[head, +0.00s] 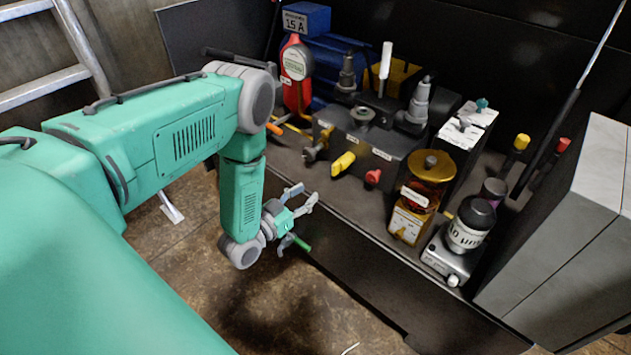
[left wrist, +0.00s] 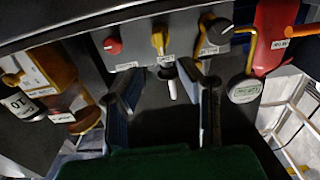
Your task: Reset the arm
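My teal left arm (head: 185,135) reaches in from the left in the head view, bent at the elbow with its forearm hanging down. My left gripper (head: 299,216) is in front of the workbench edge, apart from the bench items. In the left wrist view, its two dark fingers (left wrist: 166,95) are spread with a gap between them, and nothing is held. Beyond them is a grey control block (left wrist: 190,30) with a red knob (left wrist: 113,45), a yellow handle (left wrist: 159,39) and a black knob (left wrist: 219,32). My right gripper is not in view.
The bench also carries the grey valve block (head: 365,145), an amber oiler (head: 420,190), a black-capped bottle (head: 468,228) and a red gauge (head: 296,75). A grey cabinet (head: 570,230) stands at right, a ladder (head: 45,88) at left. Brown floor below my gripper is open.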

